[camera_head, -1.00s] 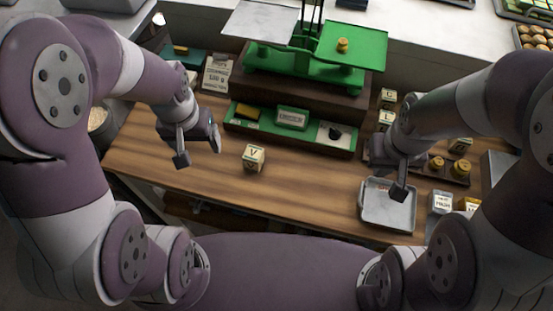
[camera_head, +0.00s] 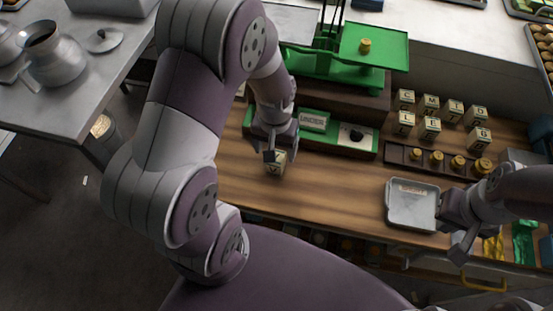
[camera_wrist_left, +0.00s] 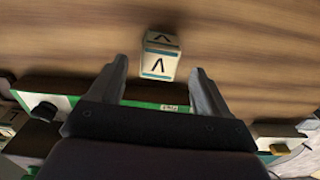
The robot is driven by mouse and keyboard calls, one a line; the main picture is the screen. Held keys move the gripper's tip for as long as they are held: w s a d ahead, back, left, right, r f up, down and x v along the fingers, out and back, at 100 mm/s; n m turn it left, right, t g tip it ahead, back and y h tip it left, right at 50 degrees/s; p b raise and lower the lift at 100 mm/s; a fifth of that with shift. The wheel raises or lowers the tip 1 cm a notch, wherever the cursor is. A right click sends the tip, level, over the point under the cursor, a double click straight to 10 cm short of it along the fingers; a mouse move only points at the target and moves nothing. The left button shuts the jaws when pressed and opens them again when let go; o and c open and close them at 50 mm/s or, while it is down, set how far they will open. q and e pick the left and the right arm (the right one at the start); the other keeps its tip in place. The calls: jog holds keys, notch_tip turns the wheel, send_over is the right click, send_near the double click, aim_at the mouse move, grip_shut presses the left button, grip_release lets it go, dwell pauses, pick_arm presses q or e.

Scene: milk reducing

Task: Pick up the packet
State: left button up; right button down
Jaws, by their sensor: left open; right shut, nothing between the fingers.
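The packet (camera_head: 277,163) is a small cream block marked V, standing on the wooden counter (camera_head: 325,185). It also shows in the left wrist view (camera_wrist_left: 160,55), with a blue band along its lower face. My left gripper (camera_head: 270,152) is open, above and close to the packet. In the left wrist view the packet sits in line with the gap between its two fingers (camera_wrist_left: 160,68), beyond or level with the tips; contact cannot be told. My right gripper (camera_head: 460,256) is shut and empty, low at the right near the counter's front edge.
A grey tray (camera_head: 412,222) lies right of the packet. A green scale (camera_head: 370,50) and a green sorting box (camera_head: 350,143) stand behind it. Several lettered packets (camera_head: 430,129) and a rack of brass weights (camera_head: 405,162) are at right. The counter between packet and tray is clear.

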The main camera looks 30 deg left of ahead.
pick_arm(q)
notch_tip(320, 180, down, 4)
jog(key=shift+d+f, duration=0.1)
jog(key=shift+f, duration=0.05)
jog(key=shift+s, duration=0.1)
jog(key=c, duration=1.1)
jog(key=shift+o, duration=0.2)
